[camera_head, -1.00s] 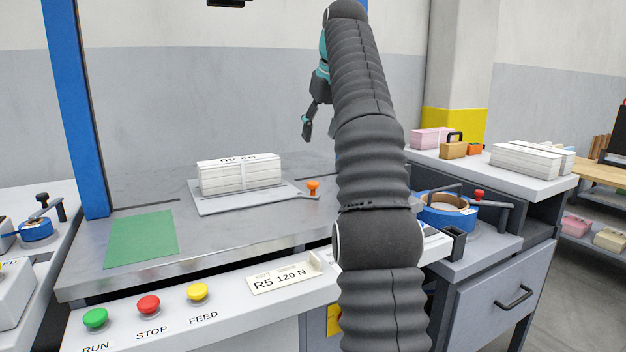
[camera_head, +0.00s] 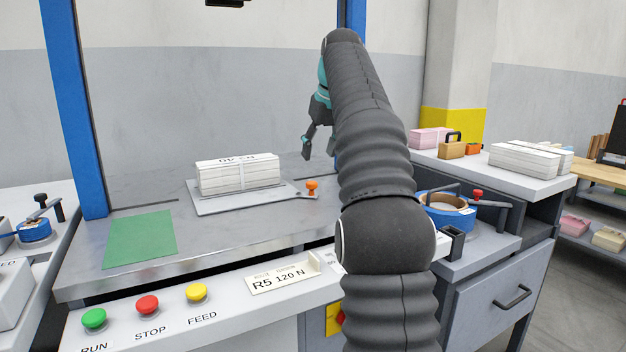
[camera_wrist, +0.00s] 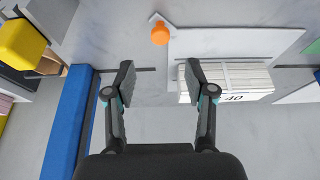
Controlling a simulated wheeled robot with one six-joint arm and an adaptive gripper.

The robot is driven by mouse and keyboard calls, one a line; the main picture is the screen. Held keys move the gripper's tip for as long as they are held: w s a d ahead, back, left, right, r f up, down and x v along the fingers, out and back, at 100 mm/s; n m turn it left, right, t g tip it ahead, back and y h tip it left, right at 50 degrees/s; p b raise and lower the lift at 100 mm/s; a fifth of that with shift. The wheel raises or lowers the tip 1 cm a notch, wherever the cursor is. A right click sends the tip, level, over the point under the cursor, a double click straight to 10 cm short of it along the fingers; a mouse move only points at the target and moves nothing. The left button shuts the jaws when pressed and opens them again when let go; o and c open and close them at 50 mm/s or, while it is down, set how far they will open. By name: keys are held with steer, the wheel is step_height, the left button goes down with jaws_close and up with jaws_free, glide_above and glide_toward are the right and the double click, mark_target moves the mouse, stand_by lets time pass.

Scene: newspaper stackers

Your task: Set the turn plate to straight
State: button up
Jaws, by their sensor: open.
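The turn plate (camera_head: 215,208) is a thin light grey plate on the metal table, with an arm at its right ending in an orange knob (camera_head: 312,186). A strapped stack of white newspapers (camera_head: 238,174) lies on it. In the wrist view the knob (camera_wrist: 160,35) is beyond my fingertips, and the stack (camera_wrist: 232,82) is beside the right finger. The plate (camera_wrist: 225,42) shows partly there. My gripper (camera_head: 318,150) is open and empty above the table, behind the knob in the head view. Nothing is between its fingers (camera_wrist: 158,72).
Blue posts (camera_head: 72,110) rise at the table's sides; one (camera_wrist: 66,125) is left of my gripper in the wrist view. A green pad (camera_head: 140,239) lies at the left. Push buttons (camera_head: 148,305) line the front panel. A blue strap reel (camera_head: 447,212) stands at the right.

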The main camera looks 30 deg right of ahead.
mark_target(312, 182)
steer(key=x, duration=0.9)
steer(key=shift+c, duration=0.3)
jaws_close()
